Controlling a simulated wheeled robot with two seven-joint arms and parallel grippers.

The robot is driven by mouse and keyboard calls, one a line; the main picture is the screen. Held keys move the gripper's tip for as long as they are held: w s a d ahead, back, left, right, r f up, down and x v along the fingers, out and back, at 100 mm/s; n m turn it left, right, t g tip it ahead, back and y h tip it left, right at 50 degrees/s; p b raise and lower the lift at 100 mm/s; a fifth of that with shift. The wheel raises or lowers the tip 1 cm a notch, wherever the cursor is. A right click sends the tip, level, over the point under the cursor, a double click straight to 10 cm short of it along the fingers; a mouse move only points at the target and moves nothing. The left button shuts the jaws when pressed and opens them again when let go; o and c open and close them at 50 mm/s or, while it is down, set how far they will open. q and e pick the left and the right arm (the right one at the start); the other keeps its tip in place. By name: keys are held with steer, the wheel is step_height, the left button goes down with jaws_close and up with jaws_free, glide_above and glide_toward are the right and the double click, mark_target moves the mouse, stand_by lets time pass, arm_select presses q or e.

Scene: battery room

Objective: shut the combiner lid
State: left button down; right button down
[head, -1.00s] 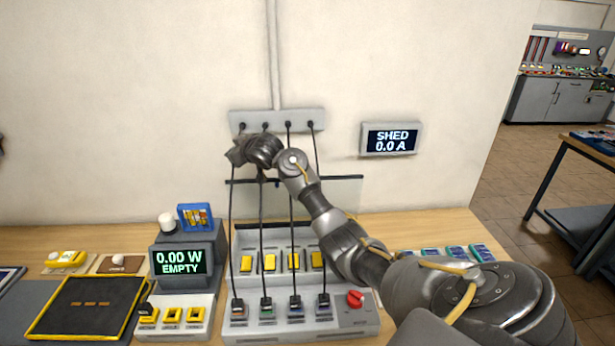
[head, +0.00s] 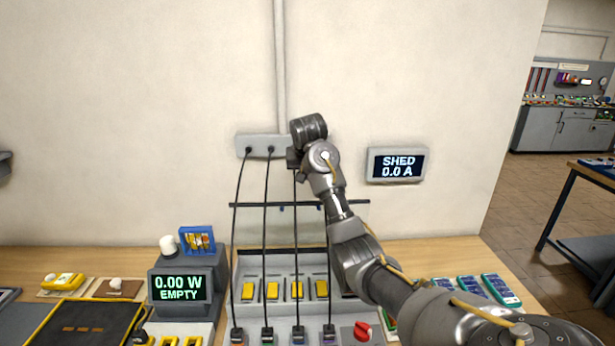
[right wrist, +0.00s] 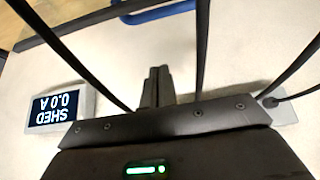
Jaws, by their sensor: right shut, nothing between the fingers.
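The combiner (head: 255,312) is a grey box on the bench with a row of yellow switches, several cable plugs along its front and a red knob (head: 362,331). Its lid (head: 345,226) is a see-through panel with a dark top edge, standing open and upright behind the box. My right gripper (head: 308,130) is above the lid, in front of the wall socket strip. In the right wrist view its fingers (right wrist: 157,75) are shut and empty, between cables. A blue handle-like piece (right wrist: 155,12) shows past the fingertips, apart from them. My left gripper is out of view.
Several black cables (head: 266,230) run from the wall socket strip (head: 247,146) down to the combiner, in front of the lid. A wall display (head: 396,164) reads SHED 0.0 A. A meter (head: 180,288) reading EMPTY stands left of the combiner.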

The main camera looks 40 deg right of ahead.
step_height(320, 180, down, 7)
steer(key=p, duration=0.5)
steer(key=shift+w+d+f+p, duration=0.1)
steer(key=shift+p, duration=0.3)
steer(key=shift+f, duration=0.1)
